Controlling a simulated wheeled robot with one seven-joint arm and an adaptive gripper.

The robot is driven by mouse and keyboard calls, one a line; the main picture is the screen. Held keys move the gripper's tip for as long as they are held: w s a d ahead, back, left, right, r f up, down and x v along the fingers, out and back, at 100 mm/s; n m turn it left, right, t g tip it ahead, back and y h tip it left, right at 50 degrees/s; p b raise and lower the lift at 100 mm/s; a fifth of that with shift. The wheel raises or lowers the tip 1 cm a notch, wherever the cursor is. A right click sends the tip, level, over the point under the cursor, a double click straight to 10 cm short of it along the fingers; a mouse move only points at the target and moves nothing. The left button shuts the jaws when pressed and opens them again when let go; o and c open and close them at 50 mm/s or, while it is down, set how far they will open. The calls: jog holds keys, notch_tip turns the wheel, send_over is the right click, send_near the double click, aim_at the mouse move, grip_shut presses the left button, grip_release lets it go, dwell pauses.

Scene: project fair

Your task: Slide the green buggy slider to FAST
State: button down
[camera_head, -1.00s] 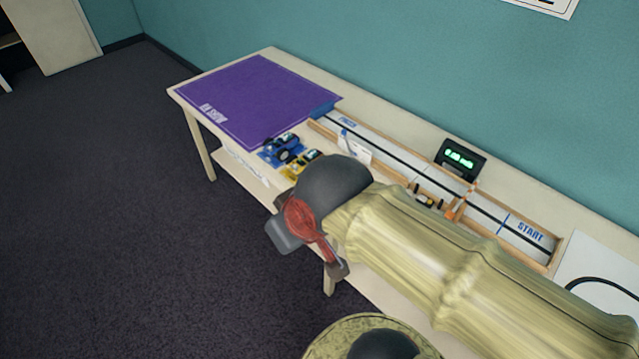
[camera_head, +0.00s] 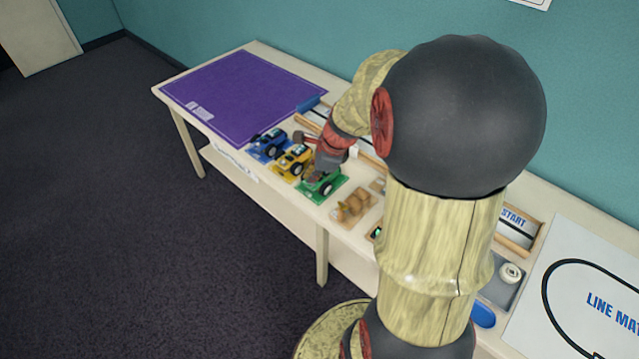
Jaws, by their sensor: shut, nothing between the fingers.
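The green buggy (camera_head: 322,184) stands on a green mat near the front edge of the table, right of the yellow buggy (camera_head: 294,160) and the blue buggy (camera_head: 269,145). My gripper (camera_head: 316,174) is at the green buggy, over its upper left side, and looks shut with nothing in it. I cannot tell whether the fingertips touch the buggy. The slider on the green buggy is not visible; my gripper and the small size hide it.
A purple mat (camera_head: 235,90) covers the table's left end. A tray of tan pieces (camera_head: 355,205) lies right of the green buggy. My arm covers much of the track behind. A line mat (camera_head: 600,300) lies at right.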

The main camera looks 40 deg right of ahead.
aim_at(322, 178)
jog(key=s+d+f+m, duration=0.2)
jog(key=d+f+m, duration=0.4)
jog(key=d+m, duration=0.1)
jog(key=shift+d+f+m, duration=0.4)
jog(key=shift+d, duration=0.5)
jog(key=b+x, duration=0.4)
jog(key=x, duration=0.6)
jog(key=shift+f+b, duration=0.2)
jog(key=shift+b, duration=0.15)
jog(key=shift+w+r, duration=0.1)
jog(key=shift+w, duration=1.15)
jog(key=shift+w+r+b, duration=0.1)
jog(key=shift+w+b, duration=0.25)
jog(key=shift+w, duration=0.45)
jog(key=shift+a, duration=0.1)
